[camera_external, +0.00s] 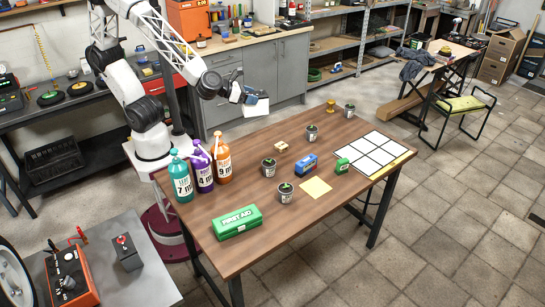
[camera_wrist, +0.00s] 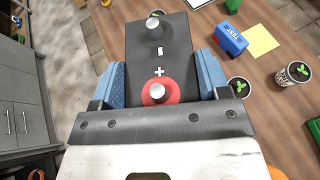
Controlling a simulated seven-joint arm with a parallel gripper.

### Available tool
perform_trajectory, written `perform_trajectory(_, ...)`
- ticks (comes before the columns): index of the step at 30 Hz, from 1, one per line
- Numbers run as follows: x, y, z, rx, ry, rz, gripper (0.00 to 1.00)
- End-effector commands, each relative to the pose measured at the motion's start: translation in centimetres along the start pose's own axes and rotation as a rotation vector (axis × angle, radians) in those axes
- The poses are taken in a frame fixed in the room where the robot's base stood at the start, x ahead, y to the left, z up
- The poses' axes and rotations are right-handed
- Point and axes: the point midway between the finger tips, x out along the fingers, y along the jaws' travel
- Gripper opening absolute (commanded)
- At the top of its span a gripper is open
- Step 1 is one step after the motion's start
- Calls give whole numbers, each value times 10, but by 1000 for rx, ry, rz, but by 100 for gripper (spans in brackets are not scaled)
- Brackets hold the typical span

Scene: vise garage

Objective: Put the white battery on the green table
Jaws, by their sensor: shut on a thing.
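My gripper (camera_external: 246,95) is shut on a battery, its blue-grey fingers on either side. In the external view the battery (camera_external: 259,107) looks white and hangs in the air above the far left edge of the brown wooden table (camera_external: 235,194). In the wrist view my gripper (camera_wrist: 160,78) holds the battery (camera_wrist: 174,60), whose visible face is dark, with plus and minus marks, two metal terminals and a red ring round one. The table below is apart from it. I cannot make out a clearly green table.
On the wooden table stand spray bottles (camera_external: 203,168), a green first aid box (camera_external: 237,222), several small plant pots, a blue box (camera_external: 305,168), a yellow sheet (camera_external: 315,187) and a white grid sheet (camera_external: 374,154). A grey bench (camera_external: 130,285) is at lower left.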

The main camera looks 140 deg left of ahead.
Motion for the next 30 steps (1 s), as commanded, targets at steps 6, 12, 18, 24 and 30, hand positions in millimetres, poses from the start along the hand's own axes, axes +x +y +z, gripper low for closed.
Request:
perform_trajectory(6,13,0,-32,3,0,1,0)
perform_trajectory(12,32,0,-77,4,2,0,0)
perform_trajectory(18,50,0,-120,3,0,0,0)
perform_trajectory(24,59,-1,-141,1,-2,0,0)
perform_trajectory(30,61,-1,-146,0,-3,-1,0)
